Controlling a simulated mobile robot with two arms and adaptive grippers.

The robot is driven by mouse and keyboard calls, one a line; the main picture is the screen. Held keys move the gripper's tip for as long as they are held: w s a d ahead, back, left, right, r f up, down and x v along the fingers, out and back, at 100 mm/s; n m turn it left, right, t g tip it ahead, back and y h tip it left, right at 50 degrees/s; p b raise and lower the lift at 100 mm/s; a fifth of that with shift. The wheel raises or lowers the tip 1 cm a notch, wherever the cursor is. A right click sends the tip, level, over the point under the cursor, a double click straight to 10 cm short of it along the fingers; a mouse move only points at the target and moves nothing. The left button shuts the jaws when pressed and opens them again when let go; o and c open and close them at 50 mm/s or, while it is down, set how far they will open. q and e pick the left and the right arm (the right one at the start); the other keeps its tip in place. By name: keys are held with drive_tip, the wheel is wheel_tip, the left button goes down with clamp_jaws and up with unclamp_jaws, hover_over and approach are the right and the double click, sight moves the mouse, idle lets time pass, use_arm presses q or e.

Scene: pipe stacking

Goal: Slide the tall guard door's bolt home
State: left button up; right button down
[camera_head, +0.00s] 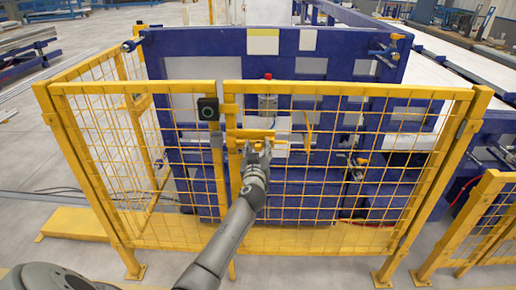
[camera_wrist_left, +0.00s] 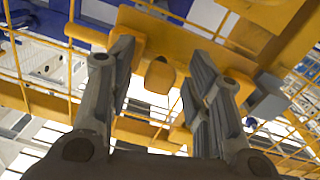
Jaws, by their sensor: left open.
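The guard door (camera_head: 350,89) is a yellow-framed mesh panel standing beside the left fence panel. Its yellow bolt assembly (camera_head: 250,134) lies horizontally near the door's left post. My left gripper (camera_head: 257,149) is at the bolt, just below and in front of it. In the left wrist view, the two grey fingers (camera_wrist_left: 155,62) are spread. A yellow rounded knob (camera_wrist_left: 160,76) shows between them, with visible gaps on both sides. Parts of the bolt are hidden behind the fingers, so I cannot tell how far it is slid. My right gripper is not in view.
A dark box with a round ring (camera_head: 208,109) is on the post left of the bolt. Behind the mesh stands a blue machine (camera_head: 270,45), with a red-topped grey unit (camera_head: 268,98) just above the bolt. A lower yellow fence (camera_head: 490,215) stands at right.

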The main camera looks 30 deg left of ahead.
sight(241, 143)
use_arm(q)
drive_tip(key=shift+w+a, duration=0.1)
drive_tip(key=shift+w, duration=0.05)
clamp_jaws()
drive_tip(key=shift+s+a, duration=0.55)
drive_tip(key=shift+a, duration=0.3)
drive_tip(key=shift+s+a, duration=0.55)
drive_tip(key=shift+a, duration=0.35)
drive_tip(key=shift+s+a, duration=0.55)
drive_tip(key=shift+a, duration=0.3)
drive_tip(key=shift+w+d, duration=0.1)
